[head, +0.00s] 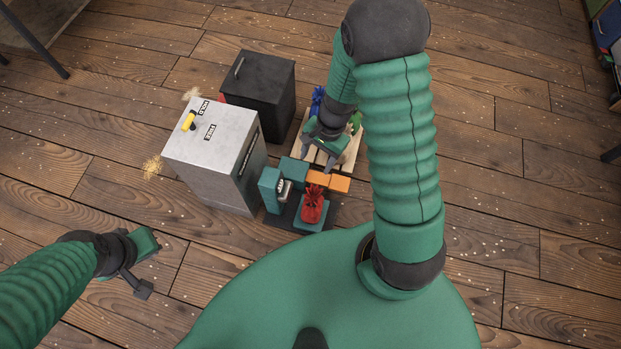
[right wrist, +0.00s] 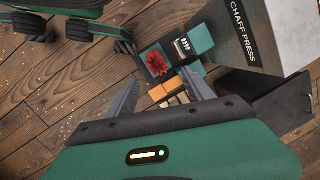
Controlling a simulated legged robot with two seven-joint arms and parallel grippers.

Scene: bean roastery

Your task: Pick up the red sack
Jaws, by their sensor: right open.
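The red sack (head: 312,206) sits on a low teal plate (head: 310,227) of a small machine in the head view. It also shows in the right wrist view (right wrist: 156,64), beyond the fingertips. My right gripper (head: 321,158) is open and empty over the wooden pallet, behind the red sack and apart from it. Its two spread fingers show in the right wrist view (right wrist: 162,90) with nothing between them. My left gripper (head: 148,268) is at the lower left over bare floor, far from the sack, with its fingers apart and nothing held.
A pale metal cabinet marked chaff press (head: 215,150) stands left of the sack, with a dark bin (head: 258,85) behind it.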

